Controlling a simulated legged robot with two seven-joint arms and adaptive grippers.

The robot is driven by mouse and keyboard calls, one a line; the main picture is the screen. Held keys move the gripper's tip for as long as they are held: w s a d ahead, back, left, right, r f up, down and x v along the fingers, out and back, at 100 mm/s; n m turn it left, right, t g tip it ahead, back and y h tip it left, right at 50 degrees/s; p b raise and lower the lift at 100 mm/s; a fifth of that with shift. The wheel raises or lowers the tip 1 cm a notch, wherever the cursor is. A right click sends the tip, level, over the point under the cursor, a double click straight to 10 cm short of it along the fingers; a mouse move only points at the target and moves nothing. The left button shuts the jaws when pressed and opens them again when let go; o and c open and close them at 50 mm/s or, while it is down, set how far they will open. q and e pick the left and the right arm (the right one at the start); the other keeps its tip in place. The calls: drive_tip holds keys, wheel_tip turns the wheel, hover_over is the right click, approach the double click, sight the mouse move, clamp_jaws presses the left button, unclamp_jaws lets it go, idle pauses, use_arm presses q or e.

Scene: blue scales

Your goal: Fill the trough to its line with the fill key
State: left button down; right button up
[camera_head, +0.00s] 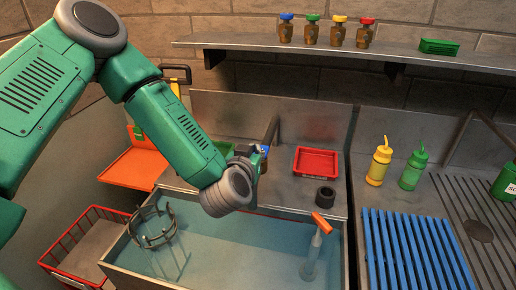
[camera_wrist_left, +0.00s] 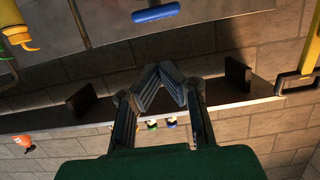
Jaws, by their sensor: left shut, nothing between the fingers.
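A small blue piece (camera_head: 264,149) shows right by the gripper. A blue bar handle (camera_wrist_left: 155,12) on the metal panel shows in the left wrist view, apart from the fingers; it may be the fill key. My right gripper is not in view.
An orange-handled clear tube (camera_head: 316,245) and a wire ring rack (camera_head: 152,226) stand in the trough. A red tray (camera_head: 316,162) and a dark cup (camera_head: 325,196) sit behind it. Yellow (camera_head: 379,163) and green (camera_head: 413,169) bottles stand right. A shelf (camera_head: 330,48) runs above.

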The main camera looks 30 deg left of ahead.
use_arm(q)
drive_tip(key=v, duration=0.3)
drive_tip(key=shift+s+a, duration=0.1)
drive_tip(key=shift+a, duration=0.3)
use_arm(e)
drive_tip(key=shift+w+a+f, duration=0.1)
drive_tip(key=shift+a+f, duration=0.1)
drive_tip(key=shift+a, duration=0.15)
use_arm(q)
drive_tip(key=shift+d+r, duration=0.1)
drive_tip(key=shift+d, duration=0.2)
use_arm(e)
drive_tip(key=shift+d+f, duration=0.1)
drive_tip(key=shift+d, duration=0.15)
use_arm(q)
drive_tip(key=shift+a, duration=0.2)
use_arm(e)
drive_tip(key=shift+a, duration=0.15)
use_arm(q)
drive_tip(key=shift+d, duration=0.1)
